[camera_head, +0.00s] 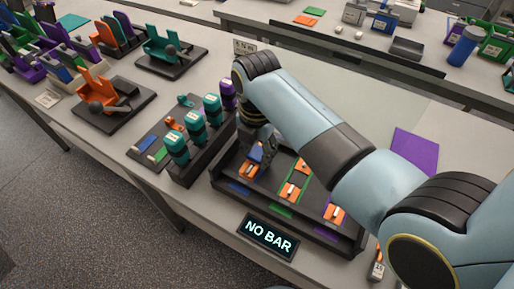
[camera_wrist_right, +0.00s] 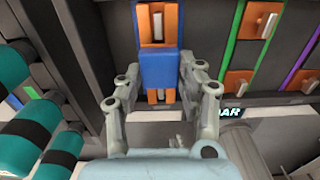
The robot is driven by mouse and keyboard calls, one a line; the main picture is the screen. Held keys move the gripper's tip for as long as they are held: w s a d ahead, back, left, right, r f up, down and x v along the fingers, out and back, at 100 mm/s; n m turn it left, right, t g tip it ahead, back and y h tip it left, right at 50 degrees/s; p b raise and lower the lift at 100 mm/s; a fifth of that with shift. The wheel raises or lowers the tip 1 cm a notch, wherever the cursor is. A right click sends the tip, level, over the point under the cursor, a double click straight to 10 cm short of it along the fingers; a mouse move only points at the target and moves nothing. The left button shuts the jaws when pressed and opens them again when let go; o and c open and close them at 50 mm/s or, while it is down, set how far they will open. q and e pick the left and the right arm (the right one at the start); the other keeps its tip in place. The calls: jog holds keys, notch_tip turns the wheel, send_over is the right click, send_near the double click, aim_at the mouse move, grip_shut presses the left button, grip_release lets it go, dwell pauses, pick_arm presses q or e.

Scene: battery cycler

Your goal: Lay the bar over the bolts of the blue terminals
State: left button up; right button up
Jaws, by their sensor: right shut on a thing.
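My right gripper (camera_wrist_right: 160,85) reaches down to the left end of the dark terminal panel (camera_head: 357,243). Its fingers are shut on a blue bar (camera_wrist_right: 160,66), one on each side. In the head view the bar (camera_head: 256,155) shows as a small blue patch, partly hidden by my gripper. In the right wrist view the bar lies between two orange blue-lane terminals, one above (camera_wrist_right: 158,37) and one below (camera_wrist_right: 153,97). I cannot tell whether it rests on the bolts or is just above them. A sign (camera_head: 268,236) reads NO BAR. My left gripper is not in view.
Green-marked terminals (camera_head: 301,168) and a purple-marked terminal (camera_head: 333,212) lie right of the bar. A rack of teal cylinders (camera_head: 195,137) stands close on the left. A purple sheet (camera_head: 415,151) lies at the right. Orange and teal holders stand further left.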

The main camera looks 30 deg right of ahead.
jog(key=shift+f, duration=0.6)
dwell(0.7)
jog(key=o, duration=1.3)
notch_tip(320, 180, up, 12)
